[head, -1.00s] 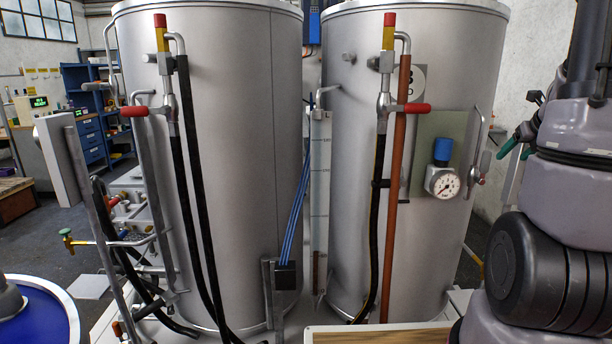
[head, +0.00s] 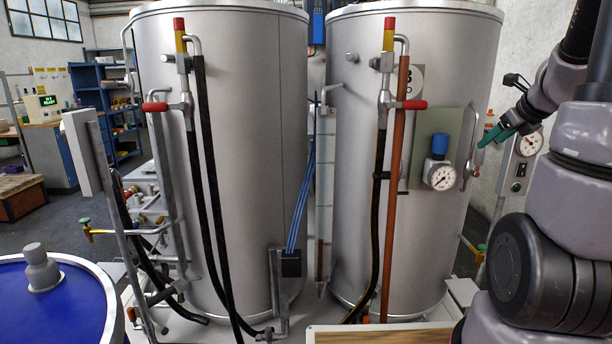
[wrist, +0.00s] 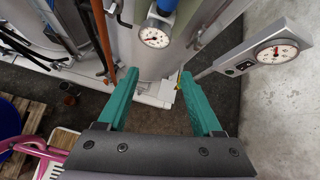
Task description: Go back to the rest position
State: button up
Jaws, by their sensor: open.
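My gripper (wrist: 158,78) has two green fingers, wide apart, with nothing between them in the wrist view. In the head view my gripper (head: 496,134) is small, at the right, and appears beside the right tank's edge. Whether it touches anything there is unclear. My arm fills the right side of the head view, bent, with its lower joint near the bottom right corner.
Two tall grey tanks, left (head: 245,150) and right (head: 345,230), stand ahead with hoses and valves. A pressure gauge (head: 440,176) sits on the right tank. A gauge post (head: 515,170) stands right. A blue-topped drum (head: 75,305) is at lower left.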

jog(key=s+a+r+n+g+y, duration=0.1)
jog(key=s+a+r+n+y, duration=0.2)
jog(key=a+n, duration=0.45)
jog(key=s+a+r+n, duration=0.35)
jog(key=a+n, duration=0.25)
jog(key=a, duration=0.3)
jog(key=s+a+r+n+g+h, duration=0.1)
jog(key=s+a+r+n, duration=0.1)
jog(key=s+a+n, duration=0.5)
jog(key=s+n, duration=0.5)
jog(key=n, duration=0.3)
jog(key=shift+s, duration=0.35)
